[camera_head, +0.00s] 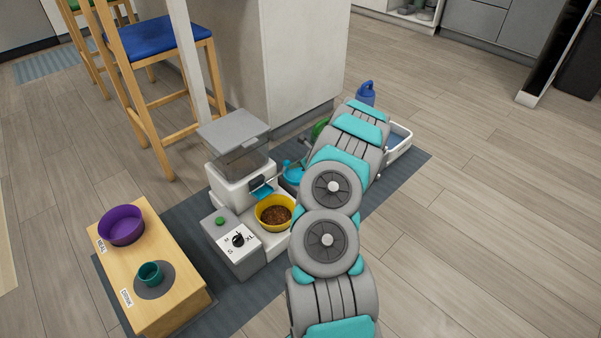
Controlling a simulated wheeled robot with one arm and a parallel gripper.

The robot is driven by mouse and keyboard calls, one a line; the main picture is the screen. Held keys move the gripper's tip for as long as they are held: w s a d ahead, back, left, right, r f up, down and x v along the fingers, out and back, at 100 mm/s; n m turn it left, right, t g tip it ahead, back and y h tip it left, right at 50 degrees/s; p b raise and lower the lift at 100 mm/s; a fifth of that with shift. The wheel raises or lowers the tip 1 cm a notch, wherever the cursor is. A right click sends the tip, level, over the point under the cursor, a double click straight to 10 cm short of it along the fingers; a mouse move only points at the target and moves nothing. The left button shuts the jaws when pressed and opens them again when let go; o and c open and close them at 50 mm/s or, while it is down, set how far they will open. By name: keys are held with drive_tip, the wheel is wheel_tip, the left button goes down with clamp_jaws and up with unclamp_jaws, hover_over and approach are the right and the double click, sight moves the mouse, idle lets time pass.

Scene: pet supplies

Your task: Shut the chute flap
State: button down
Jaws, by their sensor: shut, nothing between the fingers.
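The white and grey feeder (234,190) stands on the mat with a grey lid on top. Its small blue chute flap (263,191) sticks out from the front below the dark chute mouth, so it looks open. A yellow bowl (262,220) holding brown kibble sits right under the flap. My arm reaches up from the bottom and bends over to the right of the feeder. My gripper (283,171) is mostly hidden behind the arm; a thin grey tip shows near the flap, shut and empty. I cannot tell whether it touches the flap.
A control box (236,240) with a green button and a dial stands in front of the feeder. A wooden stand (180,293) at left holds a purple bowl (121,226) and a green cup (150,274). A blue object (293,175), a blue can (366,93) and a white tray (398,146) lie beyond.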

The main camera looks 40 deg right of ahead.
drive_tip(key=shift+w+r+p, duration=0.8)
drive_tip(key=shift+w+p, duration=0.1)
drive_tip(key=shift+p, duration=0.2)
drive_tip(key=w, duration=0.3)
drive_tip(key=w+r+p, duration=0.1)
drive_tip(key=w, duration=0.1)
drive_tip(key=shift+a, duration=0.25)
drive_tip(key=shift+w+a+f, duration=0.1)
drive_tip(key=shift+w+f, duration=0.1)
drive_tip(key=shift+w, duration=0.9)
drive_tip(key=shift+w+a+f, duration=0.1)
drive_tip(key=shift+w+f, duration=0.1)
drive_tip(key=shift+w, duration=0.9)
wheel_tip(320, 180, up, 13)
drive_tip(key=s+d, duration=0.1)
drive_tip(key=s, duration=0.1)
drive_tip(key=shift+s+d+p, duration=0.15)
drive_tip(key=shift+d+p, duration=0.1)
drive_tip(key=shift+p, duration=0.1)
